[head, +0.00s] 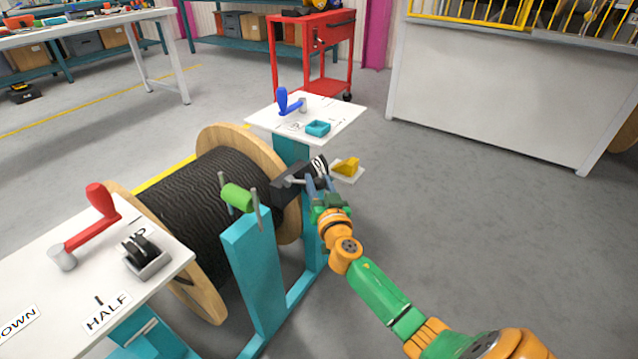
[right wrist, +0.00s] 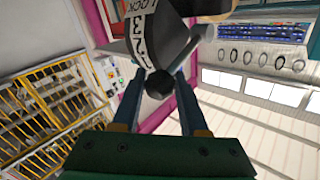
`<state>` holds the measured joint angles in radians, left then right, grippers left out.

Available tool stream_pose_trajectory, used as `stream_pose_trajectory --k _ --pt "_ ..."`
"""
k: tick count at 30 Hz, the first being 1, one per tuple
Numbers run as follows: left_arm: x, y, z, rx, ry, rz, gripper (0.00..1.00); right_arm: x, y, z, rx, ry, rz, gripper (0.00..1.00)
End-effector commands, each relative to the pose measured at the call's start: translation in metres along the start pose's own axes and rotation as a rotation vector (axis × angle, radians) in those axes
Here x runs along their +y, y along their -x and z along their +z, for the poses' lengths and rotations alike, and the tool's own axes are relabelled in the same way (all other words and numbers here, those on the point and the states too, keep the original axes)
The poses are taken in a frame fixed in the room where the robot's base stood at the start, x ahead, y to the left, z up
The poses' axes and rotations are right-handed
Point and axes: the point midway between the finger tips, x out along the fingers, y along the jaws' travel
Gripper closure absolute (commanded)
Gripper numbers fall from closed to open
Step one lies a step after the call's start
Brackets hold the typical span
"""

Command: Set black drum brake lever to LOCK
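The black cable drum (head: 185,190) with wooden flanges sits in a teal stand (head: 255,270). Its black brake lever (head: 292,178) is at the right side of the drum, beside a white-marked dial (head: 319,166). In the right wrist view the dial (right wrist: 138,35) shows LOCK and numbers, and the lever's round black knob (right wrist: 160,84) lies between my fingers. My right gripper (head: 321,184) is at the lever; its fingers (right wrist: 160,95) stand on both sides of the knob, apparently with small gaps. Which mark the lever points at is unclear. My left gripper is out of view.
A white panel with a red lever (head: 100,215) and a black switch (head: 143,250) is at front left. Another panel with a blue lever (head: 284,102) and a teal block (head: 318,128) stands behind the drum. A yellow piece (head: 348,166) is right of the dial. Floor at right is clear.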

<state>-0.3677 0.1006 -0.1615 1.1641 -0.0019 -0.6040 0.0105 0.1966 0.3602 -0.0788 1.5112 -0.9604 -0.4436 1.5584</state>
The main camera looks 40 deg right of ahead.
Motion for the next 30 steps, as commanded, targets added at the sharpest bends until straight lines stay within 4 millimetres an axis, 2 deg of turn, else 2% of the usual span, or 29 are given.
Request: stream_pose_trajectory --k 1,3,4,30 --pt "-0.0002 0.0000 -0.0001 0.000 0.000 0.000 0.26 0.0004 0.0000 0.0001 0.000 0.000 0.001 0.77" --pt "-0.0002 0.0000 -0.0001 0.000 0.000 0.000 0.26 0.0005 0.0001 0.0002 0.000 0.001 0.001 0.96" --pt "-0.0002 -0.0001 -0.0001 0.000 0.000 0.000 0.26 0.0005 0.0001 0.0002 0.000 0.001 0.001 1.00" --pt "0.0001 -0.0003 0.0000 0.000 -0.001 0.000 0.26 0.0007 0.0004 0.0013 -0.002 0.003 0.002 1.00"
